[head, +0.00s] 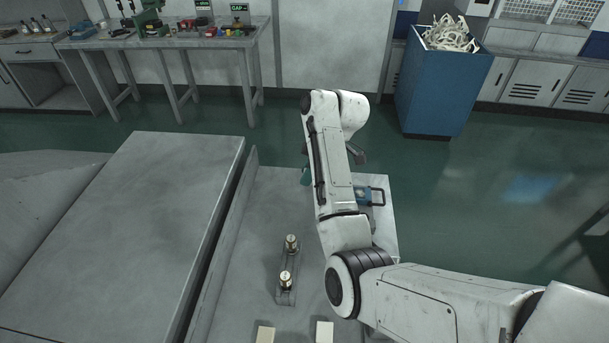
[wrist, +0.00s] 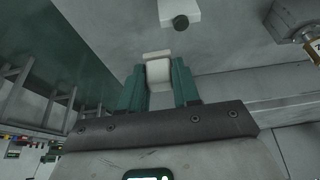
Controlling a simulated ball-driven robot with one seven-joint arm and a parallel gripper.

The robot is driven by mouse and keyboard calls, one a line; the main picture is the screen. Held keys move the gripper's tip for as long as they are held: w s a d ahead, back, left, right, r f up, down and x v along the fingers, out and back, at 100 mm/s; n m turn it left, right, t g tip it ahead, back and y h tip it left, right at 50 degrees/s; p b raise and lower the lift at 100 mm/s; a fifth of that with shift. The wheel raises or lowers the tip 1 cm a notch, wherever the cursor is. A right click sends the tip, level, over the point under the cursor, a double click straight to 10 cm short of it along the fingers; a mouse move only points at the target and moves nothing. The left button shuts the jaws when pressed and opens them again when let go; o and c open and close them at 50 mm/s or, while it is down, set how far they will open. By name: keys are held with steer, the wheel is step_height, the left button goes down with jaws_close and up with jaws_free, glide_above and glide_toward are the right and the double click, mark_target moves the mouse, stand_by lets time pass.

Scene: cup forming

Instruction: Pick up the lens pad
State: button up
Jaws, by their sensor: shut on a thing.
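My gripper (wrist: 159,76) shows its two teal fingers in the wrist view, shut on a pale, off-white pad, which I take to be the lens pad (wrist: 158,70). The pad sits between the fingers, with its end sticking out a little past the tips. In the head view my white arm hides most of the gripper; only a bit of teal (head: 305,176) shows left of the arm, near the far edge of the grey bench. The held pad cannot be made out there.
Two cream blocks (head: 265,334) lie at the near edge. A blue device with a dark handle (head: 370,195) is right of my arm. A blue bin (head: 443,85) stands beyond.

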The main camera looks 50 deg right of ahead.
steer(key=s+a+r+p, duration=0.4)
steer(key=s+p, duration=0.3)
steer(key=s, duration=0.2)
steer(key=shift+s+r, duration=0.3)
steer(key=shift+r, duration=0.5)
steer(key=o, duration=0.4)
steer(key=c, duration=0.3)
